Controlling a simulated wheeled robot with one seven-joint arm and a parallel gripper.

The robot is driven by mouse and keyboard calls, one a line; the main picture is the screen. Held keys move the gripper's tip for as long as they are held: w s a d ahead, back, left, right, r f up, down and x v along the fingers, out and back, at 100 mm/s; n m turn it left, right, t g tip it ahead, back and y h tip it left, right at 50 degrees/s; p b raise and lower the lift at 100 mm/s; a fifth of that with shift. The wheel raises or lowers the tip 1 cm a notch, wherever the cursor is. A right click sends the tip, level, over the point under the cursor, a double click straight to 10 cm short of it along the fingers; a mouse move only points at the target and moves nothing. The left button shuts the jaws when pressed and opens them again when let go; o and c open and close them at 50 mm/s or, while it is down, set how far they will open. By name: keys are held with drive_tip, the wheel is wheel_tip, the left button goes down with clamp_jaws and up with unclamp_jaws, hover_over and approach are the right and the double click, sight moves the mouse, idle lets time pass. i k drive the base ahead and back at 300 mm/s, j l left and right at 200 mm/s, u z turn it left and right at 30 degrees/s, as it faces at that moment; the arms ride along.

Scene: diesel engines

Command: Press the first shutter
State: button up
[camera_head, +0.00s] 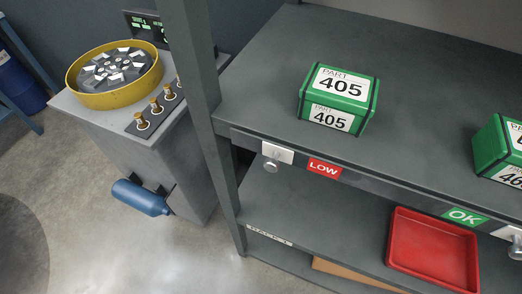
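Nothing in view is labelled as a shutter, so I cannot tell for sure which part is the first one. On the front edge of the rack's upper shelf, a white plate (278,152) with a round silver knob (271,166) sits left of a red LOW label (324,168). A similar plate and silver knob (515,252) shows at the right edge, right of a green OK label (464,216), partly cut off. My gripper is not in view.
A green box marked 405 (339,98) stands on the upper shelf (430,85); another green box (491,148) is cut off at right. A red tray (433,250) lies on the lower shelf. A grey cabinet (150,165) with a yellow-rimmed bowl (115,97) and brass knobs (155,106) stands left.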

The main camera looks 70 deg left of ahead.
sight(276, 152)
drive_tip(key=k+u, duration=0.1)
drive_tip(key=u, duration=0.3)
drive_tip(key=k+u, duration=0.1)
drive_tip(key=u, duration=0.25)
drive_tip(key=j+u, duration=0.1)
drive_tip(key=u, duration=0.3)
drive_tip(key=k+j+u, duration=0.1)
drive_tip(key=u, duration=0.3)
drive_tip(key=k+j, duration=0.15)
drive_tip(key=j, duration=0.2)
